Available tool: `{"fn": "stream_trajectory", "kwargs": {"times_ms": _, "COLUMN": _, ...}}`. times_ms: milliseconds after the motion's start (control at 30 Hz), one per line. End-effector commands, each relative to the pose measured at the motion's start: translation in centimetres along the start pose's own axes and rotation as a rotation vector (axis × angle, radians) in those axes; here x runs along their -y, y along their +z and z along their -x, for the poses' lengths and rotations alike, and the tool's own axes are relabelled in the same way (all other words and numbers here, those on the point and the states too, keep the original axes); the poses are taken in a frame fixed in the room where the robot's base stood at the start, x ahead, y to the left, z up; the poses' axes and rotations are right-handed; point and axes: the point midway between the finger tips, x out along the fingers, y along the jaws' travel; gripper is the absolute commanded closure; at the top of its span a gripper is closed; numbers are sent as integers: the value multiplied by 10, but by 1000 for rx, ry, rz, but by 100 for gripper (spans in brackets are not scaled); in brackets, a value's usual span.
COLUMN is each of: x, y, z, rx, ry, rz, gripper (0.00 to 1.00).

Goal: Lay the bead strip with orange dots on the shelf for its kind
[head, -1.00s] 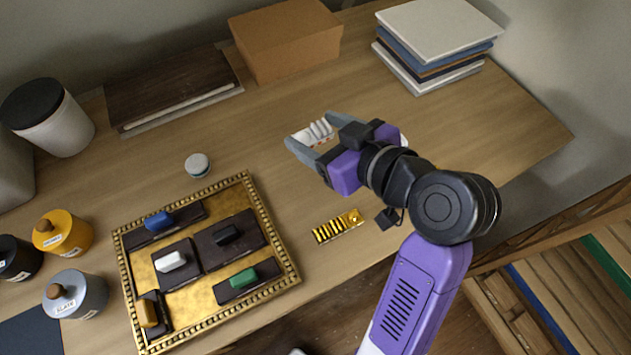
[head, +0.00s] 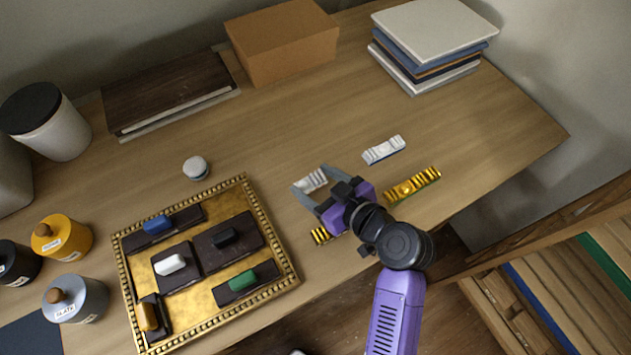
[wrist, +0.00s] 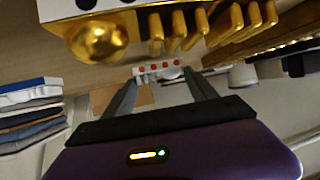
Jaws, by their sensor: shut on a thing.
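My gripper (head: 310,185) is shut on a white bead strip (head: 313,180) over the console top, right of the gilt tray. In the wrist view this strip (wrist: 158,69) lies across between the fingertips and shows orange-red dots. Another white strip (head: 384,150) lies to the right. A gold strip (head: 413,185) lies just below it. A second gold strip (head: 320,236) is partly hidden by my gripper. A wooden shelf unit (head: 565,285) with blue and green strips stands at lower right; its markings are not readable.
The gilt-framed tray (head: 285,255) with several coloured blocks lies at left. Labelled jars (head: 62,236), a canister (head: 50,125) and a small round tin (head: 196,168) stand left. A cardboard box (head: 283,45) and stacked books (head: 432,40) stand at the back.

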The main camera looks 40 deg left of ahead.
Motion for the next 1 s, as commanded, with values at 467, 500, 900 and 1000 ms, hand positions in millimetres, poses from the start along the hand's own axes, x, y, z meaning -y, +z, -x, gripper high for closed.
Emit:
{"fn": "stream_trajectory", "kwargs": {"times_ms": 467, "x": 0, "y": 12, "z": -6, "rx": -1, "ry": 1, "rz": 0, "gripper": 74}}
{"fn": "stream_trajectory", "kwargs": {"times_ms": 500, "x": 0, "y": 11, "z": -5, "rx": -1, "ry": 1, "rz": 0, "gripper": 26}}
{"fn": "stream_trajectory", "kwargs": {"times_ms": 900, "x": 0, "y": 10, "z": -5, "rx": -1, "ry": 0, "rz": 0, "gripper": 11}}
{"fn": "stream_trajectory", "kwargs": {"times_ms": 1000, "x": 1, "y": 10, "z": -5, "rx": -1, "ry": -1, "rz": 0, "gripper": 11}}
